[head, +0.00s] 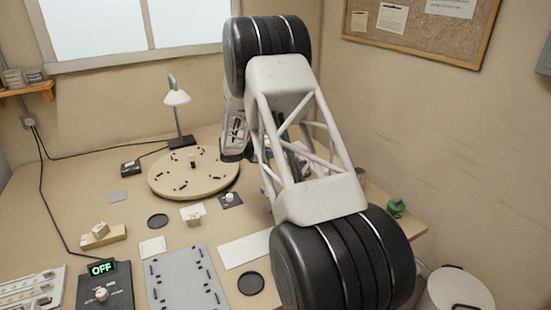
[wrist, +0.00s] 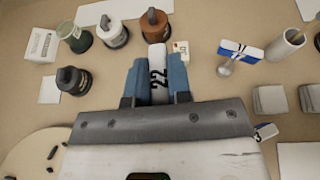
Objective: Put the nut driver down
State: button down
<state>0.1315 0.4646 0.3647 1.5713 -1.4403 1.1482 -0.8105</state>
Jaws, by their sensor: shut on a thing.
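My gripper (wrist: 157,82) shows in the wrist view, with its two blue-grey fingers closed on a pale piece marked "22" (wrist: 158,65). This held piece looks like the nut driver; its far end lies near a brown-topped round object (wrist: 156,25), and I cannot tell whether they touch. How high it is above the bench is unclear. In the head view my arm hides the gripper and the held piece.
A blue-and-white flag-like piece (wrist: 240,52) and a cup (wrist: 288,45) stand right. A round wooden board (head: 193,172) and lamp (head: 177,98) are left of my arm.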

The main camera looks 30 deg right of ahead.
notch_tip(320, 180, up, 26)
jog(key=w+d+f+n+t+y, duration=0.1)
jog(key=w+d+n+t+y, duration=0.1)
jog(key=d+n+t+y, duration=0.4)
jog(key=shift+d+f+n+t, duration=0.2)
jog(key=shift+d+n+t, duration=2.15)
jog(key=shift+d, duration=2.8)
jog(key=shift+d, duration=0.1)
jog(key=shift+s+d+n+y, duration=0.1)
jog(key=shift+d+n+y, duration=0.2)
jog(key=shift+n+y, duration=0.25)
jog(key=shift+s+d+t+y, duration=0.2)
jog(key=shift+d+t+y, duration=0.05)
jog(key=shift+y, duration=0.1)
jog(key=shift+s+d+n+y, duration=0.3)
jog(key=shift+n+y, duration=0.1)
jog(key=shift+n, duration=0.2)
